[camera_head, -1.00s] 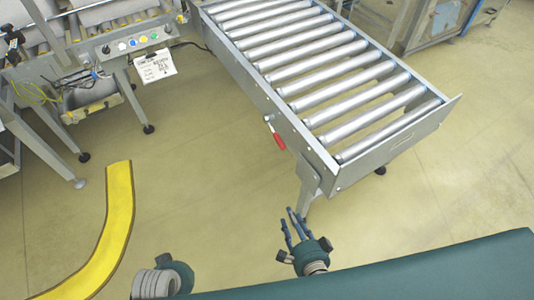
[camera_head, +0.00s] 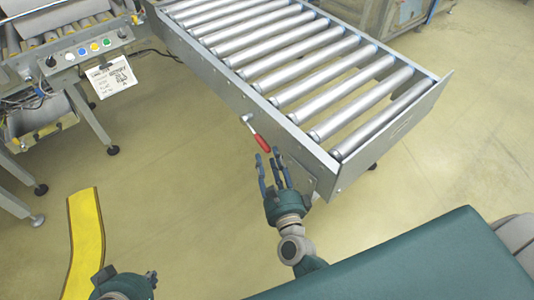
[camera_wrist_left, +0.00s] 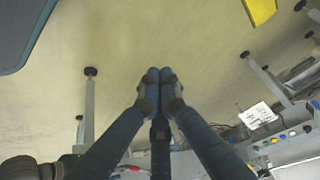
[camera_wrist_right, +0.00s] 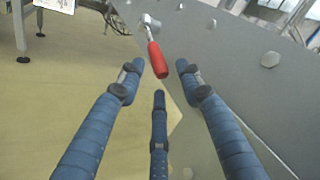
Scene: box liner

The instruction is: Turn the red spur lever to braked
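The red spur lever (camera_head: 262,141) sits on the near side plate of the roller conveyor (camera_head: 222,88), its red grip angled down to the right from a metal pivot. In the right wrist view the red grip (camera_wrist_right: 158,59) hangs beyond the fingertips, between the two upper fingers. My right gripper (camera_head: 270,166) is open and empty just below the lever, apart from it as far as I can tell. My left gripper (camera_head: 124,280) is low at the bottom left of the head view; in the left wrist view its fingertips (camera_wrist_left: 160,76) are together with nothing between them.
A control panel (camera_head: 95,46) with coloured buttons and a hanging paper tag (camera_head: 112,77) stands at upper left. A yellow floor strip (camera_head: 86,240) lies at lower left. The conveyor's corner and leg are close to my right gripper.

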